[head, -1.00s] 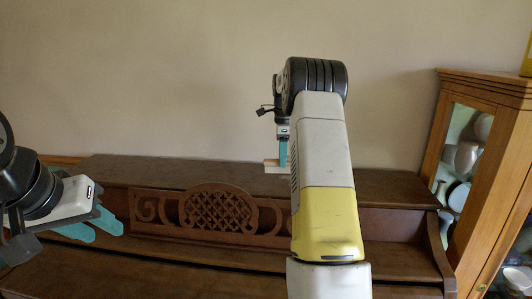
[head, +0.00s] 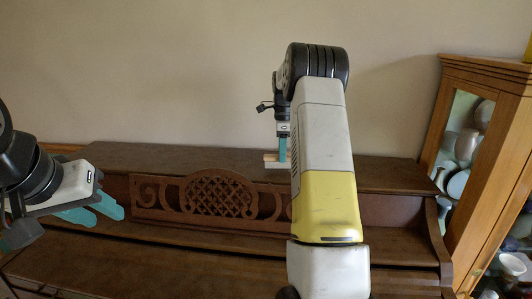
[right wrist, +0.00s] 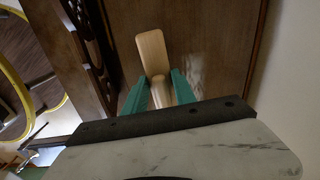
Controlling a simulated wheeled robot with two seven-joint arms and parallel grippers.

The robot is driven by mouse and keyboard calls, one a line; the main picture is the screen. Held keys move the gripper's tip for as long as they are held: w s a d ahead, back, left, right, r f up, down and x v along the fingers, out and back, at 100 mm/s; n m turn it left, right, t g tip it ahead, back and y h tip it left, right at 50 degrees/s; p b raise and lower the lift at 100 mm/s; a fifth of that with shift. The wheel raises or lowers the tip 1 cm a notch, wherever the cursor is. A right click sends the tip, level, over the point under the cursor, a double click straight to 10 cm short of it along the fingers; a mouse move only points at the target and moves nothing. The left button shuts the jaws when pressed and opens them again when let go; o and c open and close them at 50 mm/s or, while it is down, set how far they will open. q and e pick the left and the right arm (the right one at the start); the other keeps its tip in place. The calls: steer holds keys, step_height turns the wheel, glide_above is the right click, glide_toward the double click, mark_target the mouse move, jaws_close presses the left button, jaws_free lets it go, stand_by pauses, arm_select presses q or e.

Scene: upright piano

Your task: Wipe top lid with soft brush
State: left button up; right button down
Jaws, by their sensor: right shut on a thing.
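The piano's brown top lid (head: 215,163) runs along the wall in the head view. In the right wrist view the lid (right wrist: 220,40) shows a pale mottled patch (right wrist: 196,78), dust or glare. My right gripper (head: 282,163) is over the lid, shut on the brush, whose pale wooden body (head: 270,159) is at lid height. In the right wrist view the brush (right wrist: 153,52) sits between the teal fingers of the right gripper (right wrist: 160,88). Its bristles are hidden, so contact is unclear. My left gripper (head: 107,212) is open and empty, in front of the piano's left side.
A carved fretwork panel (head: 218,193) stands below the lid's front edge. A wooden glass-door cabinet (head: 490,150) with white dishes stands right of the piano. The wall (head: 150,70) rises behind the lid. The lid left of the brush looks clear.

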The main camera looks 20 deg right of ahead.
steer(key=shift+f, duration=0.95)
steer(key=shift+s+d+r, duration=0.1)
steer(key=shift+s+d, duration=0.35)
steer(key=shift+d, duration=0.4)
steer(key=shift+s+d, duration=0.4)
steer(key=shift+d, duration=0.45)
steer(key=shift+s+d+f, duration=0.1)
steer(key=shift+s+d, duration=0.5)
steer(key=shift+d, duration=0.6)
steer(key=shift+s+d+f, duration=0.1)
steer(key=shift+s+d, duration=0.5)
steer(key=shift+d, duration=0.65)
steer(key=shift+s+d+f, duration=0.1)
steer(key=shift+s+d, duration=0.5)
steer(key=shift+d, duration=0.6)
steer(key=shift+s+d+r, duration=0.1)
steer(key=shift+s+d, duration=0.35)
steer(key=shift+d, duration=0.5)
steer(key=shift+s+d+r, duration=0.1)
steer(key=shift+s+d, duration=0.35)
steer(key=shift+d, duration=0.55)
steer(key=shift+s+d+r, duration=0.1)
steer(key=shift+s+d, duration=0.35)
steer(key=shift+d, duration=0.5)
steer(key=shift+s+d+f, duration=0.1)
steer(key=shift+s+d, duration=0.35)
steer(key=shift+d, duration=0.4)
steer(key=shift+s+d+f, duration=0.1)
steer(key=shift+s+d, duration=0.3)
steer(key=shift+d, duration=0.45)
